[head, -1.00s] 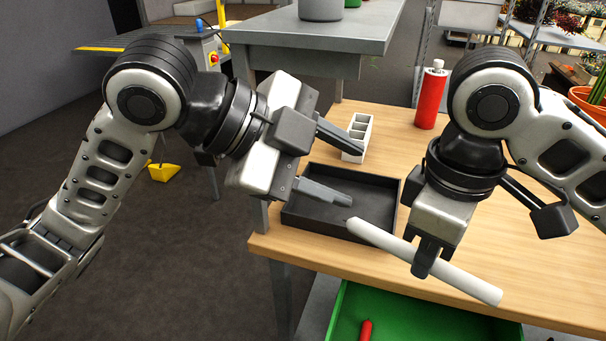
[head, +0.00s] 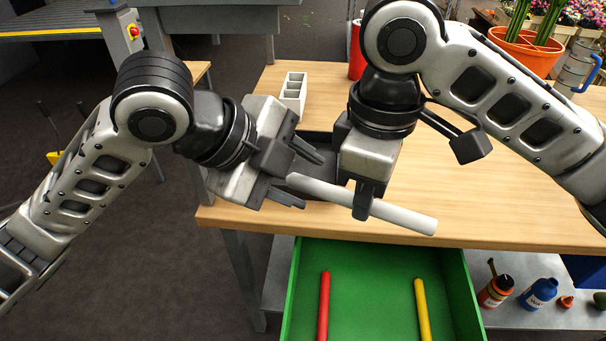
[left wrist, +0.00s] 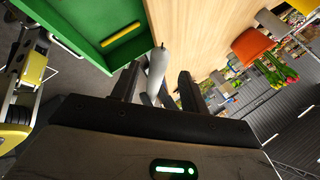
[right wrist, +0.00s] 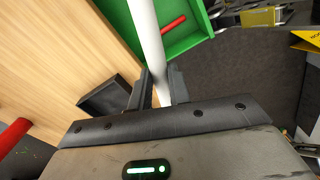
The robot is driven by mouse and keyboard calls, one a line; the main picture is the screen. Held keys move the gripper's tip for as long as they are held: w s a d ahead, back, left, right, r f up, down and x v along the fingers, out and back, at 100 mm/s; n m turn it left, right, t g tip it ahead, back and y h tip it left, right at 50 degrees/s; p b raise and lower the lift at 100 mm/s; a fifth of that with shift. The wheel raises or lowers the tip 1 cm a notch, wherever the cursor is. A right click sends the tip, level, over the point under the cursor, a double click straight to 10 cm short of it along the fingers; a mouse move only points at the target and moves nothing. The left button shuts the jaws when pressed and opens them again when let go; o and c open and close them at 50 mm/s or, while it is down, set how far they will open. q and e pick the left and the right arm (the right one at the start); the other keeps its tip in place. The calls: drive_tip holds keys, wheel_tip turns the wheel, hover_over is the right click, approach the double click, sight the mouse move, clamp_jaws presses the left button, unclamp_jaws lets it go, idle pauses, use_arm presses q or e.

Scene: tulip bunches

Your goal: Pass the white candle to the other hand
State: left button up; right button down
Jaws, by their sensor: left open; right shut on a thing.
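The white candle (head: 400,215) is held roughly level above the front of the wooden table. My right gripper (head: 363,200) is shut on it around its middle, and the candle also shows between the fingers in the right wrist view (right wrist: 147,35). My left gripper (head: 312,183) is open. The candle's left end reaches into the gap between the left fingers. In the left wrist view the candle (left wrist: 157,65) appears between the open left fingers (left wrist: 158,85); whether it touches either finger I cannot tell.
A green drawer (head: 375,290) below the table edge holds a red candle (head: 324,305) and a yellow candle (head: 422,308). A dark tray (head: 318,143) lies behind the grippers, with a white divided holder (head: 292,92) beyond. The table's right side (head: 510,200) is clear.

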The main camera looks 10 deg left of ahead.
use_arm(q)
drive_tip(key=shift+w+d+f, duration=0.25)
drive_tip(key=shift+d+f, duration=0.1)
drive_tip(key=shift+f, duration=0.15)
clamp_jaws()
use_arm(e)
drive_tip(key=c, duration=1.2)
unclamp_jaws()
drive_tip(key=shift+c, duration=0.2)
drive_tip(key=shift+r, duration=0.1)
